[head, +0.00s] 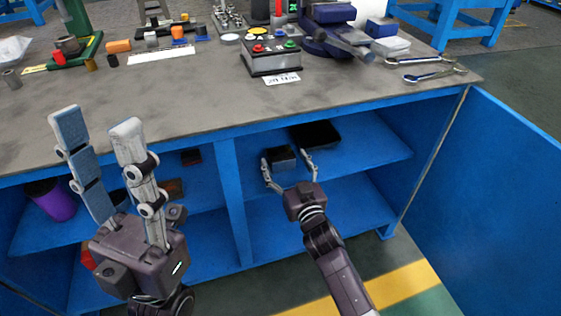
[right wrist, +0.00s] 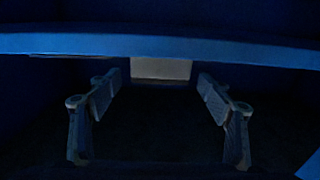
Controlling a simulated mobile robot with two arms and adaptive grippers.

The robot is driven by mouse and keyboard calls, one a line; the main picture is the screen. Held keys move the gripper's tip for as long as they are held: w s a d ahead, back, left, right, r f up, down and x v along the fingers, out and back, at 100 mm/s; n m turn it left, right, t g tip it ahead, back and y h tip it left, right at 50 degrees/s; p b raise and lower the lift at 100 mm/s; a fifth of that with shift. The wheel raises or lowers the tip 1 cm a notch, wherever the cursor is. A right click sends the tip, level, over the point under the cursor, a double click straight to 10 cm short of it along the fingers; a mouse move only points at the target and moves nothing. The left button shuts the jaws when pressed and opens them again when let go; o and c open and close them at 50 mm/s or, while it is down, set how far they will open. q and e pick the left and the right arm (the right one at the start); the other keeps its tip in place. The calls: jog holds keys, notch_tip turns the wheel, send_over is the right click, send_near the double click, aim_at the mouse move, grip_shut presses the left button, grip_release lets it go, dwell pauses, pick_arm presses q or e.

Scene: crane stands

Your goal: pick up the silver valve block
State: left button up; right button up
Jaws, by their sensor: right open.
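A grey, box-shaped block (right wrist: 160,68), likely the silver valve block, shows in the right wrist view just past my fingertips, its top edge partly hidden by a blue shelf edge. In the head view a dark block (head: 281,155) sits on the cabinet's upper shelf between the fingers of my right gripper (head: 287,160). My right gripper is open, and its fingers stand apart on both sides in the right wrist view (right wrist: 160,82). Contact with the block cannot be told. My left gripper (head: 95,120) is open and empty, in front of the bench's left part.
The blue workbench (head: 190,147) overhangs the shelf. A black tray (head: 316,134) lies behind and right of the block. A divider (head: 231,180) stands left of it, and an open blue door (head: 490,190) at right. A purple container (head: 50,200) stands on the left shelf.

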aim_at(280, 152)
jog(key=shift+b+x, duration=0.7)
jog(key=shift+x, duration=1.2)
jog(key=shift+c, duration=0.2)
jog(key=c, duration=1.5)
jog(key=shift+r, duration=0.1)
jog(key=shift+c, duration=1.1)
jog(key=shift+r, duration=0.1)
